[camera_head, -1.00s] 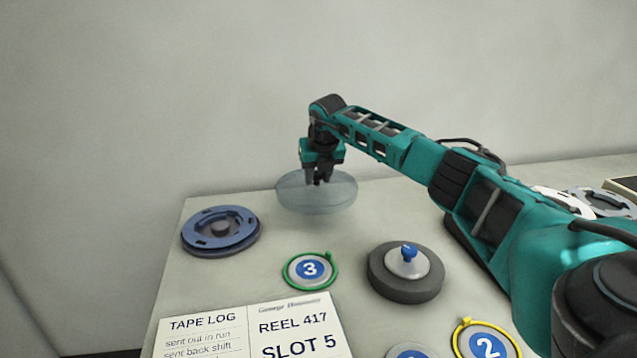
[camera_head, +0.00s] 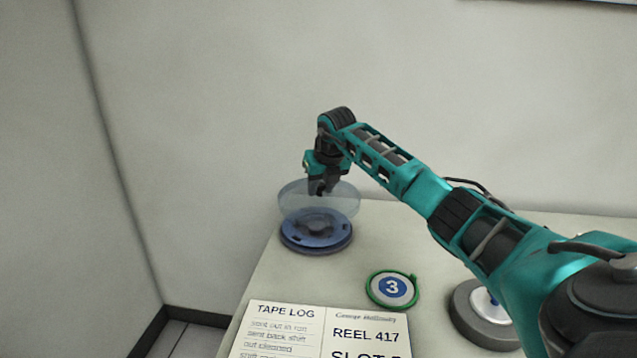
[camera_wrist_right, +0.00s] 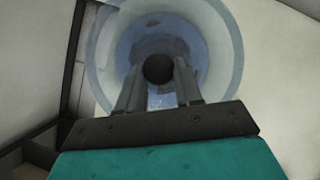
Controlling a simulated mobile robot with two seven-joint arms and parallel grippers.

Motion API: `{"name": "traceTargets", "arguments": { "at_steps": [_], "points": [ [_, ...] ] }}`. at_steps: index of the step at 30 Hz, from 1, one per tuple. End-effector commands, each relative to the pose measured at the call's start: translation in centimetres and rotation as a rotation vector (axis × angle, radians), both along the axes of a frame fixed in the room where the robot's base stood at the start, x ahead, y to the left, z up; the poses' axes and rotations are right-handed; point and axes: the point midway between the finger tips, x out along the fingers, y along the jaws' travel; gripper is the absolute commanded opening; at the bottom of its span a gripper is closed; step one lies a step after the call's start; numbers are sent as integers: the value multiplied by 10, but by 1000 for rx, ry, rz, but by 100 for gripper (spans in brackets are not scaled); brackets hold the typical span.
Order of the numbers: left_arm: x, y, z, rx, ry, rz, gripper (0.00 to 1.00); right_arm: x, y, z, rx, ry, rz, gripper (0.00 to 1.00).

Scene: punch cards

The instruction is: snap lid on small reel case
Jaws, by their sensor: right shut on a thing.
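The clear round lid (camera_head: 291,198) hangs in my right gripper (camera_head: 319,191), which is shut on its dark central knob. In the right wrist view the knob (camera_wrist_right: 158,69) sits between the fingers, with the see-through lid (camera_wrist_right: 232,55) around it. The small blue reel case (camera_head: 318,240) rests on the table near its far left corner. The lid is held above the case and mostly over it in the head view. The exact gap and centring are hard to tell. My left gripper is not in view.
A tape log card (camera_head: 290,338) lies in front on the table (camera_head: 330,278). A green-ringed disc marked 3 (camera_head: 391,288) lies to the right of the case. A grey reel (camera_head: 478,318) is partly hidden by my right arm. A wall stands close behind.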

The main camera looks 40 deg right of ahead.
Motion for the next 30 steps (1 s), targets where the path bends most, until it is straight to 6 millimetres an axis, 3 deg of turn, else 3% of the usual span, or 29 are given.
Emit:
{"name": "traceTargets", "arguments": {
  "at_steps": [8,22,30],
  "points": [
    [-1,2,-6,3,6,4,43,-1,-1,-5,0,0,2,10],
    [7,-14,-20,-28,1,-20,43,-1,0,-47,1,0,3,10],
    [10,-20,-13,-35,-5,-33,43,-1,-1,-49,0,-1,2,10]
  ]
}}
